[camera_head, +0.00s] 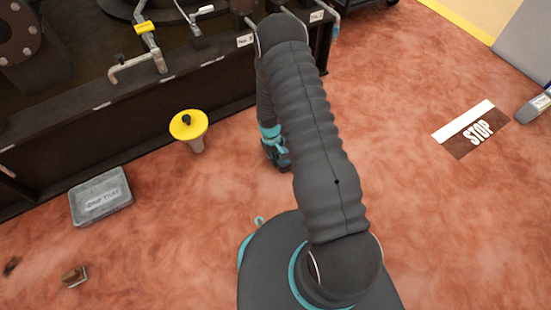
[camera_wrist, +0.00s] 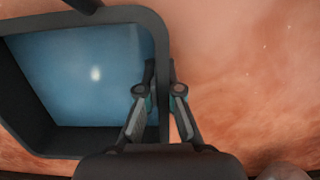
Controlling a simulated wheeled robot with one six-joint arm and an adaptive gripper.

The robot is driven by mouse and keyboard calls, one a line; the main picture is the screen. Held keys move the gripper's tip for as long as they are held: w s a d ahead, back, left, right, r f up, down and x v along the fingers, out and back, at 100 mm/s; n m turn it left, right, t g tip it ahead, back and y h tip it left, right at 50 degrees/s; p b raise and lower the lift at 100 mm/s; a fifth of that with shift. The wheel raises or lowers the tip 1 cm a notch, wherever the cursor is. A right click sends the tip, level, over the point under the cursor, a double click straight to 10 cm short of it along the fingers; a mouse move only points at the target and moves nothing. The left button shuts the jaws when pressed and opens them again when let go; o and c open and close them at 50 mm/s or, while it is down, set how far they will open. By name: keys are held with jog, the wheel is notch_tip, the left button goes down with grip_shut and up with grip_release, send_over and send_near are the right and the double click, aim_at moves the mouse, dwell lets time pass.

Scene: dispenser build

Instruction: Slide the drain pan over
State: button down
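The drain pan (camera_wrist: 163,30) fills the left of the wrist view, a dark open pan with a raised rim and a bluish, shiny inside. My gripper (camera_wrist: 162,72) is at its right rim, one finger inside the wall and one outside. The fingers are close together with the rim between them, and they look shut on it. In the head view my gripper (camera_head: 277,158) is low at the floor, partly behind my arm. I cannot make out the drain pan there; my arm hides that area.
A grey drip tray (camera_head: 101,196) lies on the floor at left. A yellow funnel (camera_head: 188,124) stands near the dark machine skid (camera_head: 85,150). A small brown item (camera_head: 75,276) lies at lower left. A STOP floor marking (camera_head: 478,132) is at right, with open floor around it.

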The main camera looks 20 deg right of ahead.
jog(key=c, duration=1.2)
grip_release()
jog(key=shift+c, duration=0.2)
jog(key=r, duration=0.4)
jog(key=w+r, duration=0.1)
jog(key=r, duration=0.7)
jog(key=shift+w+a, duration=0.2)
jog(key=shift+w, duration=0.1)
jog(key=shift+f, duration=0.1)
